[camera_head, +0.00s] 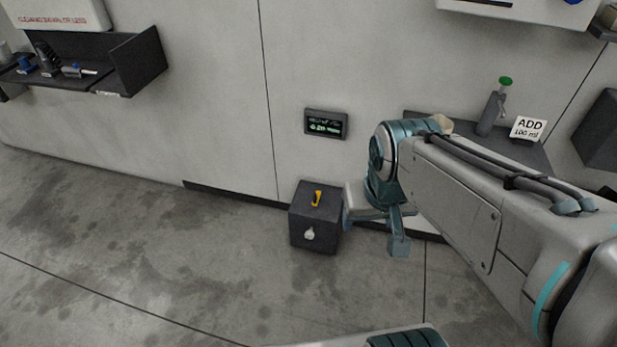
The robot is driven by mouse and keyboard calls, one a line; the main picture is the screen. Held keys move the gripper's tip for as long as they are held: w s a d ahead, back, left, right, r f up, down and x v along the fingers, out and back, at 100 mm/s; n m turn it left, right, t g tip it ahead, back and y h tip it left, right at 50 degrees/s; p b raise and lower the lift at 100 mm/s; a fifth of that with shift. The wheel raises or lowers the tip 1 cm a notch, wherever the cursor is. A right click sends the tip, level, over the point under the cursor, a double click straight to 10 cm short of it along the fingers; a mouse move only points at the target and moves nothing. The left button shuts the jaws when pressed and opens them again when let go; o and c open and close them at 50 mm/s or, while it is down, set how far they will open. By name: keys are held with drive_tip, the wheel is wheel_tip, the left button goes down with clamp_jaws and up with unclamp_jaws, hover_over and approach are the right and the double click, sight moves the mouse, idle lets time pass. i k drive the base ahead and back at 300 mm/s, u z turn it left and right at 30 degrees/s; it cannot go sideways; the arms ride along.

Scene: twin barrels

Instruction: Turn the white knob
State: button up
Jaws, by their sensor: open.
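The white knob (309,234) is small and sits on the front face of a dark grey box (299,217) by the foot of the wall. A yellow handle (317,198) stands on top of the same box. My gripper (373,234) is open and empty just right of the box, with its fingers pointing down and apart from the knob. The left finger is close to the box's right side; I cannot tell whether it touches.
A small display (326,123) hangs on the wall above the box. A shelf (138,62) with small items is at upper left. The floor left of the box is clear.

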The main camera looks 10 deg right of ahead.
sight(310, 234)
drive_tip(key=z, duration=0.05)
drive_tip(key=k, duration=0.6)
drive_tip(key=z, duration=0.5)
drive_tip(key=i, duration=1.15)
drive_tip(key=u, duration=0.6)
